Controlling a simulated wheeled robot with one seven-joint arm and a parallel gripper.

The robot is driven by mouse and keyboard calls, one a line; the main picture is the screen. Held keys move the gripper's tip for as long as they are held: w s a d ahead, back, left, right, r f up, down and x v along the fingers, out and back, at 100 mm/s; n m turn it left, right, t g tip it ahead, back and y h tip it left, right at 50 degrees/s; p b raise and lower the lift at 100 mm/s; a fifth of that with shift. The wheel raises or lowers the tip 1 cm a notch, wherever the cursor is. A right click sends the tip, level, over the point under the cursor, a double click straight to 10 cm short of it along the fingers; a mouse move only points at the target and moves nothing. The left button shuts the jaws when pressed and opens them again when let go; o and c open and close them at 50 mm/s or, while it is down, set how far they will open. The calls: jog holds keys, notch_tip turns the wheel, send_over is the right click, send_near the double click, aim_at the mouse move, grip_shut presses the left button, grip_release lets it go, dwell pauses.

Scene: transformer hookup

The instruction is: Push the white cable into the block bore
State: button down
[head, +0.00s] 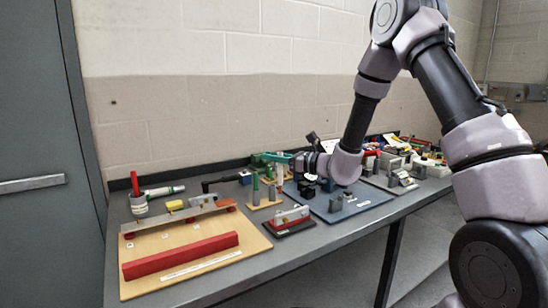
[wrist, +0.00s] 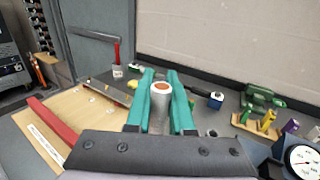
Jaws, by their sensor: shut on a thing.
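My gripper, with teal fingers, shows in the wrist view (wrist: 160,78) and in the head view (head: 262,157). It is shut on the white cable (wrist: 158,112), a thick pale cylinder whose copper-coloured core end faces the wrist camera. The cable's far end is hidden by its own body and the fingers. In the head view the gripper reaches left above the bench, and the cable cannot be made out there. A dark block (head: 307,190) stands on a blue board (head: 345,205) below my wrist. I cannot tell whether it is the block with the bore; no bore is visible.
A wooden board (head: 205,275) with a red bar (head: 180,256) lies at the left of the bench. A cup with a red-handled tool (head: 138,205) stands behind it. A wooden stand with green posts (head: 265,200) is below the gripper. The bench's right end is crowded.

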jog(key=shift+f, duration=0.1)
jog(key=shift+f, duration=4.8)
jog(key=c, duration=0.7)
grip_release()
jog(key=shift+r, duration=2.5)
